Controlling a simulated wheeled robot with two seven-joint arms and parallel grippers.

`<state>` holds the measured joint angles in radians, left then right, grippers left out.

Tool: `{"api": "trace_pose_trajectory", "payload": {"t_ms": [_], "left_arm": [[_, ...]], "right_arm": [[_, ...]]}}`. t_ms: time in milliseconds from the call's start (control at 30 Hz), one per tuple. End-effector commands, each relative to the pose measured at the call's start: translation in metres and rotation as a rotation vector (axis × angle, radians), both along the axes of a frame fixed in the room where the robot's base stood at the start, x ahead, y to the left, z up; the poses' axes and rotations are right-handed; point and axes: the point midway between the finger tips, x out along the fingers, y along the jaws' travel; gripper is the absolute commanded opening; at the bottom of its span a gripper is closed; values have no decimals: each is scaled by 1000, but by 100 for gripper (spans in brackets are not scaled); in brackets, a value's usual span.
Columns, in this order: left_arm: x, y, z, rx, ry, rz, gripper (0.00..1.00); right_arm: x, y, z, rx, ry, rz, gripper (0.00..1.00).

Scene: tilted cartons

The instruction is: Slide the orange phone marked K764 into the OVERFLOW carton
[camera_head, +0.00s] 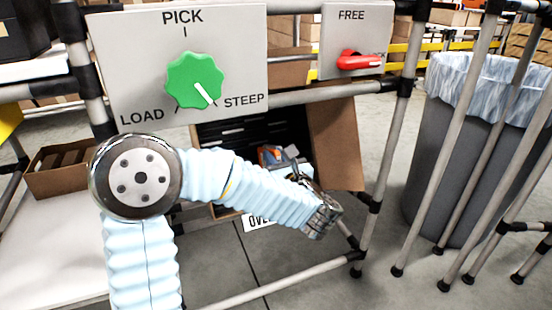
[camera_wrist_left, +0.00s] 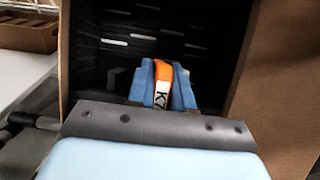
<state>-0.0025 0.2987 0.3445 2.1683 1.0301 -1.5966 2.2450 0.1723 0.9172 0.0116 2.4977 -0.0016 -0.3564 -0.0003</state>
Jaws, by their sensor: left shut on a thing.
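The orange phone (camera_wrist_left: 162,72) is held between the blue finger pads of my left gripper (camera_wrist_left: 163,90), with part of a "K7" mark showing on its white label in the left wrist view. The phone also shows as a small orange patch in the head view (camera_head: 273,152). My left gripper (camera_head: 272,158) is shut on it at the mouth of a tilted carton (camera_head: 335,145) with a dark slotted inside. A partly hidden label below the carton reads "OVE" (camera_head: 260,222). My arm covers much of the carton's lower front. My right gripper is not in view.
A panel with a green knob (camera_head: 195,80) marked PICK, LOAD and STEEP is above the carton, its pointer near STEEP. A red lever (camera_head: 358,61) sits under FREE. Grey pipes frame the carton. A bin (camera_head: 465,150) stands right; a small brown carton (camera_head: 62,170) stands left.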

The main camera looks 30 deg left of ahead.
Motion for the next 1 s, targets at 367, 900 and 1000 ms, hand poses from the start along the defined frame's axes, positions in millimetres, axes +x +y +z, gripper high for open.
{"api": "trace_pose_trajectory", "payload": {"t_ms": [367, 900, 1000], "left_arm": [[2, 2, -1, 1, -1, 0, 0], [9, 10, -6, 1, -1, 1, 0], [11, 13, -7, 0, -1, 1, 0]], "right_arm": [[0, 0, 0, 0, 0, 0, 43], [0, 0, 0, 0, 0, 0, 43], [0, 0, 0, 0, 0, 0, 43]]}}
